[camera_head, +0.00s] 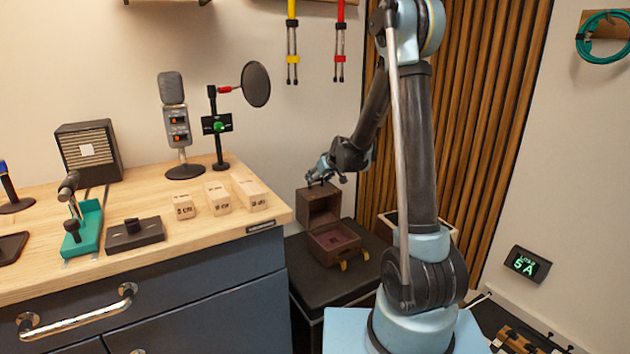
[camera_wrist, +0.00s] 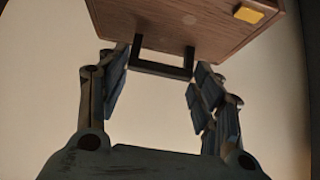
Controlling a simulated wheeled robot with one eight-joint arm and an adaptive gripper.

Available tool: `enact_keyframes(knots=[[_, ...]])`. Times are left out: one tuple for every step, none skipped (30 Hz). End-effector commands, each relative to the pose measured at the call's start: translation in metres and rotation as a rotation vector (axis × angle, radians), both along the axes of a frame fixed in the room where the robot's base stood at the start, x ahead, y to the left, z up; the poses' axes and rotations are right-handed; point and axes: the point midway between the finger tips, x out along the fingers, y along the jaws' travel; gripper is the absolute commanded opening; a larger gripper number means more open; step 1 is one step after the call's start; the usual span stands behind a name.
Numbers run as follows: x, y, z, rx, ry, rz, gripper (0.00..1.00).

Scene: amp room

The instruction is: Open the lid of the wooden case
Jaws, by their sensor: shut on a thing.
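The wooden case (camera_head: 333,243) sits on a dark cabinet, with its lid (camera_head: 318,206) standing up at the back and its inside showing. Yellow latches (camera_head: 350,261) are on its front. My gripper (camera_head: 322,180) is at the top edge of the raised lid. In the wrist view the lid (camera_wrist: 195,22) fills the top, with a dark handle (camera_wrist: 162,70) at its edge and a yellow latch piece (camera_wrist: 249,14). My gripper's fingers sit at both ends of this handle, shut on it.
The dark cabinet (camera_head: 310,284) under the case stands between the wooden workbench (camera_head: 130,196) and my arm. On the bench are a microphone (camera_head: 176,125), wooden blocks (camera_head: 217,198) and a teal stand (camera_head: 83,230). A slatted wood panel (camera_head: 485,120) is behind my arm.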

Motion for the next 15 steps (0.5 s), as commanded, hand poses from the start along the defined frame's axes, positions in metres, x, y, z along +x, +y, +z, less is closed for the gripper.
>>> enact_keyframes(knots=[[-0.003, -0.0011, -0.001, 0.0, 0.001, 0.001, 0.17], [-0.0032, -0.0013, -0.0009, 0.001, 0.0, 0.001, 0.17], [-0.0032, -0.0012, -0.0009, 0.001, 0.0, 0.001, 0.17], [-0.0031, -0.0012, -0.0008, 0.001, 0.0, 0.001, 0.17], [-0.0031, -0.0011, -0.0009, 0.001, -0.001, 0.001, 0.17], [-0.003, -0.0011, -0.001, 0.0, 0.0, 0.001, 0.17], [-0.003, -0.0011, -0.001, 0.0, 0.0, 0.001, 0.17], [-0.0031, -0.0011, -0.001, 0.0, 0.0, 0.001, 0.17], [-0.0031, -0.0011, -0.001, 0.0, 0.0, 0.001, 0.17], [-0.0031, -0.0011, -0.001, 0.0, 0.0, 0.001, 0.64], [-0.003, -0.0011, -0.0011, -0.001, 0.001, 0.001, 0.71], [-0.0029, -0.0011, -0.001, 0.0, 0.0, 0.001, 0.8], [-0.0027, -0.0011, -0.0009, 0.0, 0.0, 0.001, 0.8], [-0.0026, -0.001, -0.0008, 0.0, 0.0, 0.001, 0.8], [-0.0024, -0.001, -0.0007, 0.001, -0.001, 0.001, 0.8]])
